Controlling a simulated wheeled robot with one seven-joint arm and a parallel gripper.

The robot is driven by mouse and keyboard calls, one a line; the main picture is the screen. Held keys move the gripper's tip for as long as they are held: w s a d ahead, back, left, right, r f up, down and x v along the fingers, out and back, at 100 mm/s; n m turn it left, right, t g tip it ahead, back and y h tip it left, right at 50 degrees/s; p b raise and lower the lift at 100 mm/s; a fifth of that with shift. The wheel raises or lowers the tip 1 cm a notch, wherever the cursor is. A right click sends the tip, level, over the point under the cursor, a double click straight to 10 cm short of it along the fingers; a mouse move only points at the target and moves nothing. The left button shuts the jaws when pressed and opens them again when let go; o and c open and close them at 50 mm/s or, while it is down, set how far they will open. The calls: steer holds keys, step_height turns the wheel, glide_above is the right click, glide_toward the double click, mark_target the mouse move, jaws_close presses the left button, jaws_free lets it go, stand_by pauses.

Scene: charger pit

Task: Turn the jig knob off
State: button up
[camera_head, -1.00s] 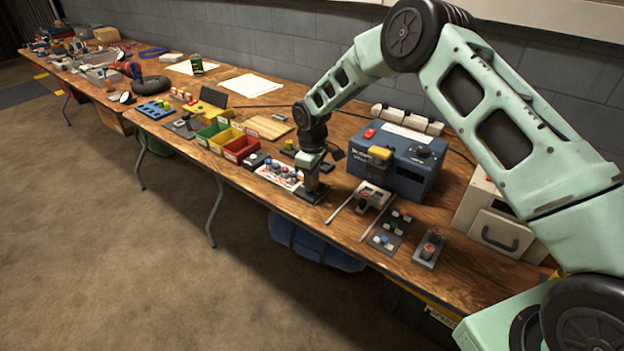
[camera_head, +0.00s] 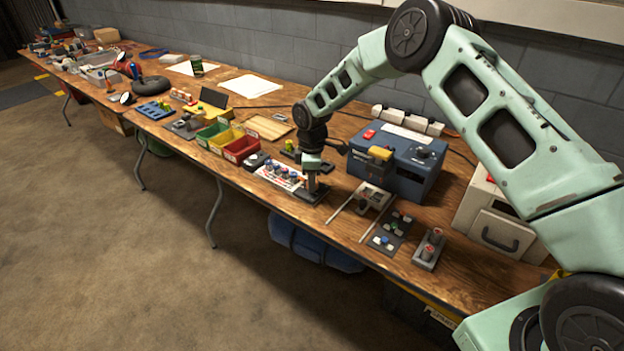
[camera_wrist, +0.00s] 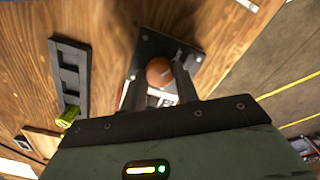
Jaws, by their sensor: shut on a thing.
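The jig knob (camera_wrist: 159,71) is a round orange-brown knob on a dark plate (camera_wrist: 147,47) in the wrist view. The plate also shows at the front of the bench in the head view (camera_head: 310,196), where my gripper hides the knob. My gripper (camera_head: 312,186) points down onto it. In the wrist view my gripper (camera_wrist: 157,85) has one finger on each side of the knob and is shut on it. The knob's markings are too small and blurred to read.
A white board with small knobs (camera_head: 277,176) lies just left of my gripper. A rocker-switch panel (camera_head: 391,233), a red-button block (camera_head: 429,250) and a blue power box (camera_head: 398,170) stand to the right. Coloured bins (camera_head: 240,149) are further left.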

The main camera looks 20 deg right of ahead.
steer(key=o, duration=1)
steer(key=shift+c, duration=0.2)
step_height(320, 180, up, 17)
steer(key=b, duration=0.1)
steer(key=shift+r, duration=0.2)
